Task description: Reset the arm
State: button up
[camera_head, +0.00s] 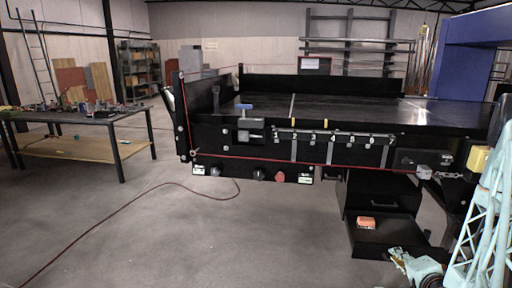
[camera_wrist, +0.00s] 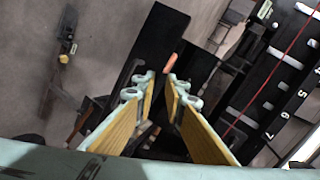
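My gripper (camera_wrist: 161,86) shows in the wrist view as two pale teal fingers with yellow inner pads. The fingers stand apart, with a gap between their tips, and I see nothing held in it. In the head view my pale teal arm stands at the lower right edge, beside the right end of the conveyor (camera_head: 350,112).
The conveyor's side carries a numbered strip (camera_head: 335,139), knobs and a red cord. A cluttered workbench (camera_head: 75,116) stands left. Floor between is mostly clear.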

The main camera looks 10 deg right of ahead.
jog(key=w+a+r+n+g+y, duration=0.15)
jog(key=a+r+n, duration=0.25)
jog(key=a+r, duration=0.55)
jog(key=w+a+r+n+g+h, duration=0.1)
jog(key=a+r+n+g, duration=0.25)
jog(key=a+r, duration=0.6)
jog(key=s+a+r+n, duration=0.3)
jog(key=s+a+r, duration=0.15)
jog(key=r, duration=0.45)
jog(key=s+a+r+n+g+y, duration=0.1)
jog(key=s+a+r+n, duration=0.1)
jog(key=s+a+r, duration=0.4)
jog(key=s+a+r+n+g+y, duration=0.1)
jog(key=s+a+r, duration=0.2)
jog(key=s+a, duration=0.55)
jog(key=s+a+r+n+g, duration=0.1)
jog(key=s+a+n, duration=0.1)
jog(key=s+a, duration=0.3)
jog(key=s+a+r+n+y, duration=0.1)
jog(key=s+a, duration=0.4)
jog(key=s, duration=0.8)
jog(key=shift+s+a+r+n+g, duration=0.15)
jog(key=shift+s+r+n+g, duration=0.25)
jog(key=shift+r+n, duration=0.25)
jog(key=shift+w+r+y, duration=0.1)
jog(key=shift+r+y, duration=0.05)
jog(key=shift+y, duration=0.1)
